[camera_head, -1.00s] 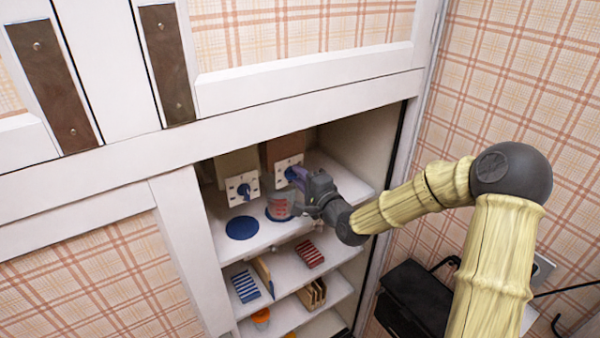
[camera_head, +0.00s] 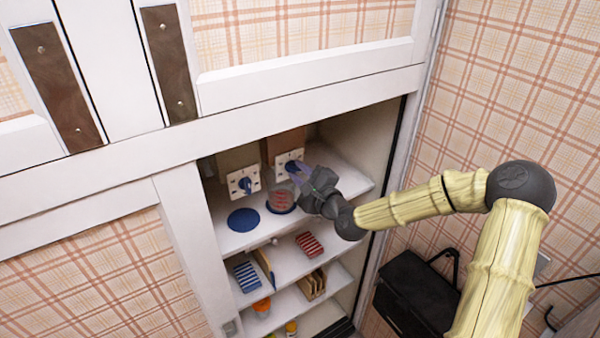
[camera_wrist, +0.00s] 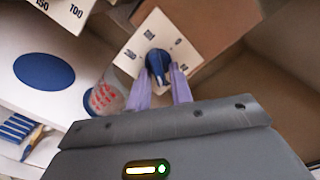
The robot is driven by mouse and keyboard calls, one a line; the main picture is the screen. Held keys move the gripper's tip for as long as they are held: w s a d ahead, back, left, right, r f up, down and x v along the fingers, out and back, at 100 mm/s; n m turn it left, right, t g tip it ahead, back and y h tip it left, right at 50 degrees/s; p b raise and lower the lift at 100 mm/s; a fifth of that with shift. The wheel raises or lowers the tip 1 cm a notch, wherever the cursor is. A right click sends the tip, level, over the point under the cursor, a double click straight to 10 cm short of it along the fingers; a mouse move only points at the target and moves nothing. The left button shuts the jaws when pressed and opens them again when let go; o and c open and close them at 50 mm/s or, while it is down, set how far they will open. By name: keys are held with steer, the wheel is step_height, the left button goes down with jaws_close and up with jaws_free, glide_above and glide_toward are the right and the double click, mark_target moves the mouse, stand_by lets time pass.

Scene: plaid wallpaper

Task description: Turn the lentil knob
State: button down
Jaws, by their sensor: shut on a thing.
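A blue knob (camera_wrist: 157,62) sits on a square cream dial plate (camera_wrist: 150,38) with dark marks, on the front of the right-hand brown dispenser (camera_head: 287,143). No readable mark names lentils. My gripper (camera_head: 297,172) reaches in from the right. In the wrist view its two purple fingers (camera_wrist: 162,80) are closed on the knob's lower part, one on each side. A second blue knob (camera_head: 245,185) on a similar plate (camera_head: 236,190) is to the left, apart from my gripper. A clear cup with red print (camera_wrist: 104,98) stands below the right dispenser.
A blue disc (camera_head: 243,219) lies on the shelf (camera_head: 262,238) left of the cup. Lower shelves hold striped boxes (camera_head: 309,245) and small jars. The cabinet's side wall (camera_head: 365,135) is close on the right. A black bag (camera_head: 415,298) hangs outside.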

steer(key=c, duration=1.5)
jaws_free()
steer(key=shift+s+d, duration=0.1)
steer(key=p+v, duration=1.4)
steer(key=v, duration=0.3)
steer(key=shift+p, duration=0.3)
steer(key=shift+d+f, duration=0.1)
steer(key=shift+f, duration=0.05)
